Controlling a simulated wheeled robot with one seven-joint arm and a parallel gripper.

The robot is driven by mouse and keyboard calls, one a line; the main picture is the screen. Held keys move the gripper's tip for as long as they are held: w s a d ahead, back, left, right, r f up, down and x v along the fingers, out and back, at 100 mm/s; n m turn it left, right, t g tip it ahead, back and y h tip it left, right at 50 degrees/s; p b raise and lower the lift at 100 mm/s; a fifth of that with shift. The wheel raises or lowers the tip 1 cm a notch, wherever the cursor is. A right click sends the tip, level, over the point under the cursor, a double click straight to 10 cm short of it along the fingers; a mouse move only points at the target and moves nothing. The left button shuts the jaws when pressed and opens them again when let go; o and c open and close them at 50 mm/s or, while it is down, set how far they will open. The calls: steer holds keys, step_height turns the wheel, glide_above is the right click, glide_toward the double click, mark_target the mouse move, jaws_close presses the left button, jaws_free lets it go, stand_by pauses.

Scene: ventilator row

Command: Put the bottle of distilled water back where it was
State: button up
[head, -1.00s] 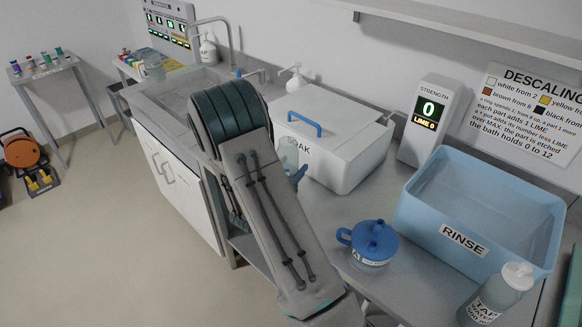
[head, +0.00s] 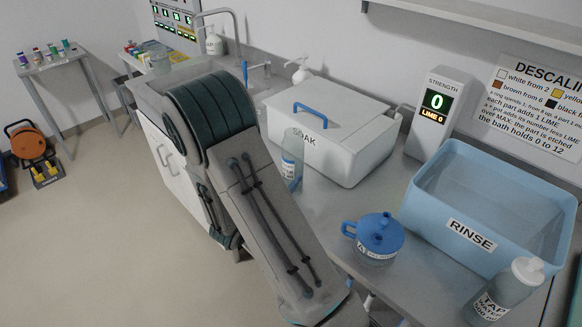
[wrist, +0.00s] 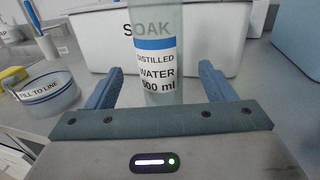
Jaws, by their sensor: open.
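The bottle of distilled water (head: 290,164) is clear with a blue band and a white label. It stands upright on the counter, in front of the white SOAK box (head: 345,150). In the wrist view the bottle (wrist: 155,70) rises between the two blue fingers of my gripper (wrist: 158,75). The fingers are spread, with a gap on each side of the bottle. The bottle's top is cut off in the wrist view, and its base is hidden behind my gripper's body. In the head view my arm hides the gripper.
A blue-lidded jug (head: 375,240), the RINSE tub (head: 425,210) and a tap-water bottle (head: 503,292) stand to the right. The strength display (head: 437,118) is behind. A FILL TO LINE container (wrist: 48,92) is left in the wrist view. Counter between SOAK box and jug is clear.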

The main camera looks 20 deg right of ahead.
steer(key=s+d+r+m+g+y, duration=0.1)
steer(key=s+r+m+g+y, duration=0.2)
steer(key=s+m+g, duration=0.45)
steer(key=s+d+r+m+g+y, duration=0.15)
steer(key=s+m+g, duration=0.25)
steer(key=s+m, duration=0.55)
steer(key=s+a+r+m+t+y, duration=0.2)
steer(key=a+r+m+y, duration=0.1)
steer(key=a+y, duration=0.2)
steer(key=s+a+r+m+t+y, duration=0.2)
steer(key=a+m+y, duration=0.2)
steer(key=a+y, duration=0.1)
steer(key=shift+s+a+r+m+t, duration=0.3)
steer(key=shift+s+a+r+t, duration=0.1)
steer(key=shift+a, duration=0.4)
steer(key=shift+y, duration=0.25)
